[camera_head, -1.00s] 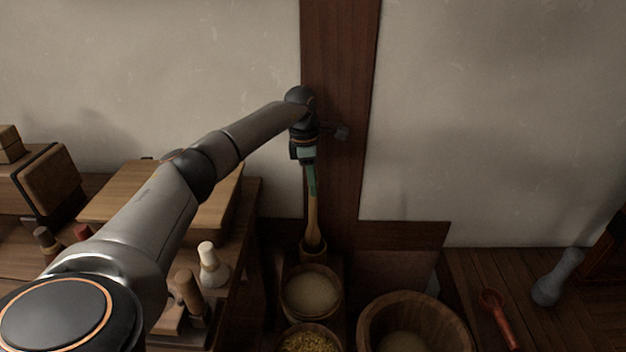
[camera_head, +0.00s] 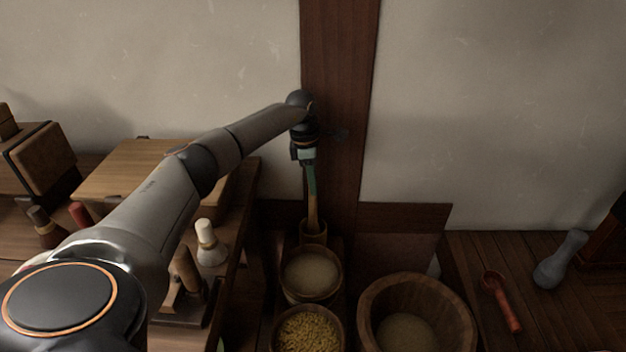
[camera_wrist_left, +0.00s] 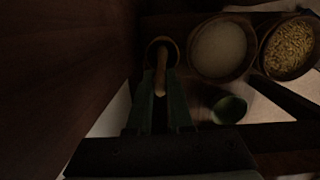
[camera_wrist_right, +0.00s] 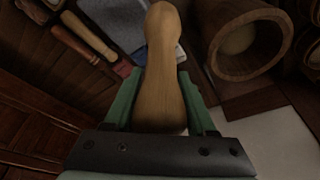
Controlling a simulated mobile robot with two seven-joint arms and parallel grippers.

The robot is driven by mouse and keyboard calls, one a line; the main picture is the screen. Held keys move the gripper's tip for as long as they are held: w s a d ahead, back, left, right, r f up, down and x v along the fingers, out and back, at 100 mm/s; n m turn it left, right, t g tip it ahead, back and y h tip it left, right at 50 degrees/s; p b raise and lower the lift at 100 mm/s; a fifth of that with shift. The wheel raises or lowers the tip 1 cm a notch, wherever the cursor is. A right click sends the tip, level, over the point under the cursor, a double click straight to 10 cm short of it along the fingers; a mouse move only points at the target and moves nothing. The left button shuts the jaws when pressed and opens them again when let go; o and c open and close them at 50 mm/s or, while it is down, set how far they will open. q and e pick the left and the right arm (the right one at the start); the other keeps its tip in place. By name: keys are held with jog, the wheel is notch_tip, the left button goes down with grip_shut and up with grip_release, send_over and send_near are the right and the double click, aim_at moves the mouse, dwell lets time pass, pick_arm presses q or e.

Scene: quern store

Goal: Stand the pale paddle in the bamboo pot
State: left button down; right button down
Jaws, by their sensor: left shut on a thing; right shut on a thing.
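My left gripper (camera_head: 312,182) points down in front of the dark post and is shut on the pale paddle (camera_head: 313,214). The paddle stands nearly upright, its lower end at the mouth of the bamboo pot (camera_head: 313,239) and seemingly inside it. In the left wrist view the paddle (camera_wrist_left: 161,78) runs from between the green fingers to within the ring of the pot (camera_wrist_left: 151,48); its tip is hidden. My right gripper (camera_wrist_right: 158,100) shows only in its own wrist view, shut on a smooth pin-shaped wooden tool (camera_wrist_right: 160,70).
A bowl of pale meal (camera_head: 312,293) and a bowl of yellow grain (camera_head: 277,340) stand in front of the pot. A wooden tub (camera_head: 463,320) is to their right. Farther right lie a red scoop (camera_head: 506,310) and a grey pestle (camera_head: 550,274). A white-topped brush (camera_head: 210,254) stands left.

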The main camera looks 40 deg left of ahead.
jog(key=shift+r, duration=0.1)
pick_arm(q)
jog(key=c, duration=0.7)
grip_release()
jog(key=shift+c, duration=0.2)
pick_arm(e)
notch_tip(320, 180, up, 3)
jog(key=p, duration=0.3)
jog(key=shift+r, duration=0.15)
pick_arm(q)
notch_tip(320, 180, up, 12)
jog(key=s, duration=0.1)
jog(key=shift+a, duration=0.45)
jog(key=shift+s+d+f, duration=0.1)
pick_arm(e)
jog(key=shift+d, duration=0.1)
